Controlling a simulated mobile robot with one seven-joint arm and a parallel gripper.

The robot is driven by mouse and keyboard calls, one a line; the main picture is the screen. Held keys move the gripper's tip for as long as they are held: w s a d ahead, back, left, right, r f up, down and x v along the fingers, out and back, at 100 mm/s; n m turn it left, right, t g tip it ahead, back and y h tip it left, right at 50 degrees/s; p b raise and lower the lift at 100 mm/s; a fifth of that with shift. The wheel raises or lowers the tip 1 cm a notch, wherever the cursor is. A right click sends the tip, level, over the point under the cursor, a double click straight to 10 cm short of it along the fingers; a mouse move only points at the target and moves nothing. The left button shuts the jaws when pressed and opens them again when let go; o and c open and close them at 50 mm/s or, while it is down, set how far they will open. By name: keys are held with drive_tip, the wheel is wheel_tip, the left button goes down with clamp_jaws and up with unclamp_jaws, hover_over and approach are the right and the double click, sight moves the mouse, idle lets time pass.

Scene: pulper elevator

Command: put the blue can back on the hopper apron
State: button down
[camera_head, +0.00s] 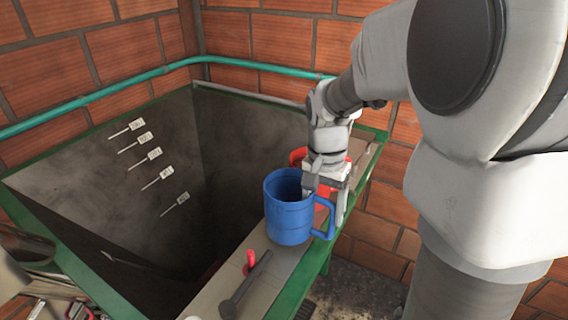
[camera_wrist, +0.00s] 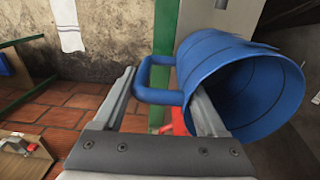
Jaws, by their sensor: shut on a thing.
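The blue can (camera_head: 288,215), an open mug-like vessel with a side handle, is upright over the front part of the pale hopper apron (camera_head: 285,262). I cannot tell whether its base touches the apron. My gripper (camera_head: 325,195) comes down from above at the can's right side and is shut on it. In the wrist view, the can (camera_wrist: 235,85) shows with its mouth towards the camera. One finger of the gripper (camera_wrist: 160,108) reaches into the mouth along the wall; the other is outside, beyond the handle.
The deep hopper (camera_head: 150,190) opens left of the apron, with several white tags on its wall. A dark lever (camera_head: 245,287) and a small red piece (camera_head: 251,262) lie on the apron nearer the camera. A red object (camera_head: 300,155) sits behind the can, partly hidden.

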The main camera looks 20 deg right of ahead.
drive_tip(key=shift+f, duration=0.95)
drive_tip(key=shift+f, duration=0.2)
unclamp_jaws()
drive_tip(key=r, duration=1.1)
drive_tip(key=shift+w+a+r, duration=0.15)
drive_tip(key=shift+w+r, duration=0.05)
drive_tip(key=shift+r, duration=0.15)
drive_tip(key=shift+s+a+r, duration=0.15)
drive_tip(key=shift+s+r, duration=0.1)
drive_tip(key=shift+r, duration=0.25)
drive_tip(key=s+a+n+t, duration=0.2)
drive_tip(key=s+n+t, duration=0.1)
drive_tip(key=s, duration=0.3)
drive_tip(key=s+a+n+t, duration=0.2)
drive_tip(key=s+a+n, duration=0.1)
drive_tip(key=s+n, duration=0.3)
drive_tip(key=shift+s+a+f+t, duration=0.2)
drive_tip(key=shift+s+a+t, duration=0.15)
drive_tip(key=shift+t, duration=0.05)
